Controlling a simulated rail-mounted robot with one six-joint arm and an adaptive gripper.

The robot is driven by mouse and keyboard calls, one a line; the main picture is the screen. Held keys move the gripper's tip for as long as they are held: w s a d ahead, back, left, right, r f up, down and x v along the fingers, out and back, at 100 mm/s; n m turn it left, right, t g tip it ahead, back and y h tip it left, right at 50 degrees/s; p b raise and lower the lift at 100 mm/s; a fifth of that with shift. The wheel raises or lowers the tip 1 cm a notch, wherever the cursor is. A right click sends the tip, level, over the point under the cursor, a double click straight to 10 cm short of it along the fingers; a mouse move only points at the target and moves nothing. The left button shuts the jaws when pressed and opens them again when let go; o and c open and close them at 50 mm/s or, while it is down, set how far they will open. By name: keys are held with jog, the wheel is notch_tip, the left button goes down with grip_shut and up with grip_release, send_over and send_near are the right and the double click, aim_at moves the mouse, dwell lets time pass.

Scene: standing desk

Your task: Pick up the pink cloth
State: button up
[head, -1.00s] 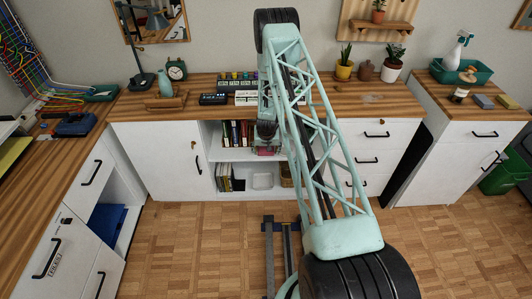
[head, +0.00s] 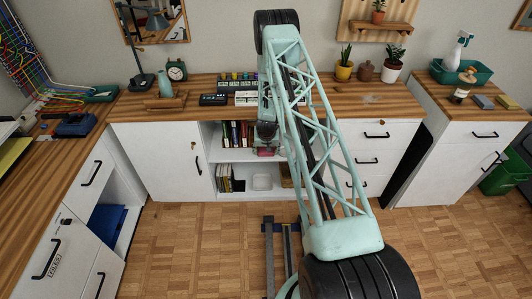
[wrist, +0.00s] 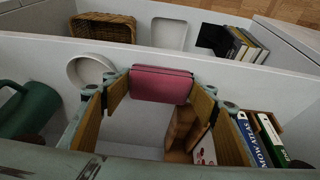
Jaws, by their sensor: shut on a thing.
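The pink cloth (wrist: 162,84) is a folded, flat-sided bundle in the wrist view. My gripper (wrist: 161,88) has its wood-coloured fingers on its left and right ends and is shut on it. In the head view my gripper (head: 266,142) is at the open shelf unit under the back desk, and a bit of the pink cloth (head: 265,152) shows below it. The arm hides part of the shelf there. Whether the cloth still touches the shelf I cannot tell.
In the wrist view a green watering can (wrist: 30,108), a white bowl (wrist: 90,70), a brown box (wrist: 184,130) and upright books (wrist: 262,138) stand close around. A white shelf board (wrist: 230,68) edges the compartment. A basket (wrist: 104,27) and a white tray (wrist: 169,34) lie beyond it.

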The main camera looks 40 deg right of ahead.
jog(key=shift+r, duration=0.1)
jog(key=shift+s+a, duration=0.1)
jog(key=shift+s, duration=0.05)
jog(key=s+a+p, duration=0.2)
jog(key=s+a, duration=0.9)
jog(key=s, duration=0.2)
jog(key=shift+s, duration=0.4)
jog(key=shift+o, duration=1.2)
jog(key=shift+c, duration=0.9)
